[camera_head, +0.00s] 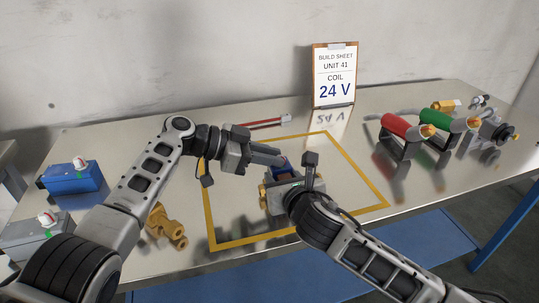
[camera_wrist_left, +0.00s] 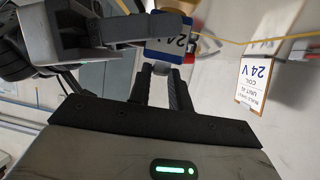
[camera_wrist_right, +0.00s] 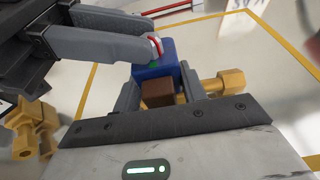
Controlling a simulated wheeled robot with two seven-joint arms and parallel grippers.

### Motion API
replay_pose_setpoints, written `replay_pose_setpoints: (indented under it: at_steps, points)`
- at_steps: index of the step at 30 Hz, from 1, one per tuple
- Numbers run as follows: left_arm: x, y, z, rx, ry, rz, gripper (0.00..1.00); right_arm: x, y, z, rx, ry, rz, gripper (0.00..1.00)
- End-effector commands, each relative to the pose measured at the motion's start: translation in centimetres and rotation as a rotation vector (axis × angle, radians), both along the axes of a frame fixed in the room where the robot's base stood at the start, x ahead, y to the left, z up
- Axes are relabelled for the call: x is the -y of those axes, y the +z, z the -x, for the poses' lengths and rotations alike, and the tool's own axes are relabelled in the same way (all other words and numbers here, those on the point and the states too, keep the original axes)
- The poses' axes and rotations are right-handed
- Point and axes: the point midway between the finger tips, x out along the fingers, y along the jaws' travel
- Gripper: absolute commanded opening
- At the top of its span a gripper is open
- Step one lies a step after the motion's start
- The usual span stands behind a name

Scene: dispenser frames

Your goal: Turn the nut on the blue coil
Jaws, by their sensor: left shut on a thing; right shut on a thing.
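The blue coil (camera_head: 282,162) stands inside the yellow outline on the table, mostly hidden by my grippers in the head view. It also shows in the right wrist view (camera_wrist_right: 154,58), and its 24 V label in the left wrist view (camera_wrist_left: 168,42). My left gripper (camera_wrist_left: 160,82) is shut on the nut (camera_wrist_left: 161,68) at the coil's end; a red ring (camera_wrist_right: 156,46) shows there. My right gripper (camera_wrist_right: 160,85) is shut on the blue coil, its fingers on two opposite sides. A brown block (camera_wrist_right: 157,93) and a brass fitting (camera_wrist_right: 228,82) show beside it.
A loose brass valve (camera_head: 165,225) lies left of the outline. A blue box (camera_head: 72,177) and a grey box (camera_head: 38,232) stand at the left. Red (camera_head: 398,126) and green (camera_head: 436,117) cylinders stand at the right. A build sheet (camera_head: 334,75) reads coil 24 V.

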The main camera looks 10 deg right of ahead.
Motion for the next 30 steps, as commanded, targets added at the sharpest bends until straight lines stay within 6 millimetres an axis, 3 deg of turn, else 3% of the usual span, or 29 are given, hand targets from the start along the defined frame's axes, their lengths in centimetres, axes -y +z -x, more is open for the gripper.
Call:
replay_pose_setpoints:
  at_steps: [1,2,4,16,30]
  points:
    - [-0.2,-0.2,-0.2,-0.001,0.007,-0.004,0.0,0.0,-0.1,0.0,-0.002,-0.002,-0.002,0.01]
    - [-0.2,-0.2,-0.2,-0.001,0.007,-0.004,0.25,0.1,-0.1,0.0,-0.002,-0.002,-0.002,0.01]
    - [-0.2,-0.2,-0.1,-0.002,0.006,-0.003,0.42,0.1,-0.1,0.0,-0.002,-0.002,-0.002,0.01]
    - [-1.0,0.2,-0.2,-0.002,0.005,0.0,0.42,0.0,-0.1,0.0,-0.002,-0.001,-0.002,0.01]
    - [-9.4,3.7,-0.6,0.0,0.007,-0.003,0.42,0.0,-0.1,0.0,-0.002,-0.001,-0.002,0.01]
